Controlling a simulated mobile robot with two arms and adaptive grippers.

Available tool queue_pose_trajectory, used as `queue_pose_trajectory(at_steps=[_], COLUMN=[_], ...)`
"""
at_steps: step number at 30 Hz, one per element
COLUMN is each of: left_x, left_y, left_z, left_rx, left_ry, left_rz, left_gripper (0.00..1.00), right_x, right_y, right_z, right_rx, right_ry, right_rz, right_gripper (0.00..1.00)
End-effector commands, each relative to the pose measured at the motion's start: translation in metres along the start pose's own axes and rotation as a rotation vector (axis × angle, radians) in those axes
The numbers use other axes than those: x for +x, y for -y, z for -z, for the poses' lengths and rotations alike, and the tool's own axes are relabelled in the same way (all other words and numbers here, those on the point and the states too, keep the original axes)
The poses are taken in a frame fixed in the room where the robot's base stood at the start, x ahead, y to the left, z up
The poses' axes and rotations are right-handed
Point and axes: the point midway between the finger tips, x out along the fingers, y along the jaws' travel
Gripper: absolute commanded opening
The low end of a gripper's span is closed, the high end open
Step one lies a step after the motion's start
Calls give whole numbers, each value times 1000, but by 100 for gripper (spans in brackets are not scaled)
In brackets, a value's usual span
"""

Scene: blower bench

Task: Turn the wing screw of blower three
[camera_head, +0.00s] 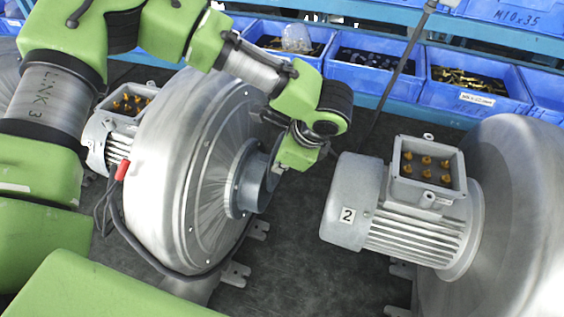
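A large grey metal blower (170,150) stands left of centre, with a round flanged inlet (252,185) facing right. A label on its motor is too small and angled for me to read. My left arm reaches over this blower from the left. Its gripper (277,162) is at the inlet's right side, largely hidden by the green wrist. I cannot tell whether its fingers are open or touching anything. I cannot make out a wing screw. My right gripper is not in view.
A second blower (520,200) stands at the right, its motor (350,200) marked 2. A dark cable with a red connector (122,170) hangs at the left blower. Blue bins (470,85) of small parts line the back. Dark bench (300,240) is free between the blowers.

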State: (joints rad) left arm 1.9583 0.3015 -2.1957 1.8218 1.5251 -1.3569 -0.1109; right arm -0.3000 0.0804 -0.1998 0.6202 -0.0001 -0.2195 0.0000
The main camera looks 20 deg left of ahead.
Motion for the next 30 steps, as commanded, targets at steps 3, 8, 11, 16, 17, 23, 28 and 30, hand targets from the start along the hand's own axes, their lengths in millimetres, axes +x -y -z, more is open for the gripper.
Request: queue_pose_trajectory(at_steps=[3, 8, 11, 16, 17, 23, 28, 30], left_x=[9, 12, 14, 15, 15, 14, 13, 12], left_y=[-11, -16, -18, -21, -21, -22, -23, -22], left_z=[3, 4, 5, 6, 5, 4, 4, 3], left_rx=[-32, -88, -121, -170, -177, -216, -235, -239], left_ry=[-2, -1, -1, -1, 0, 2, 3, 5], left_rz=[85, 219, 299, 413, 432, 523, 565, 575], left_gripper=[0, 0, 0, 0, 0, 0, 0, 0], right_x=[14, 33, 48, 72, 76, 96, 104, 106], right_y=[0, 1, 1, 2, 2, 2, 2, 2], right_z=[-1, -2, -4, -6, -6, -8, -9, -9], right_rx=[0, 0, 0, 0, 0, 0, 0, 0], right_ry=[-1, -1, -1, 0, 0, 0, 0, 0], right_rz=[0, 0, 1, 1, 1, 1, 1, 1], right_gripper=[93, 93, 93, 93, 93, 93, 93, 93])
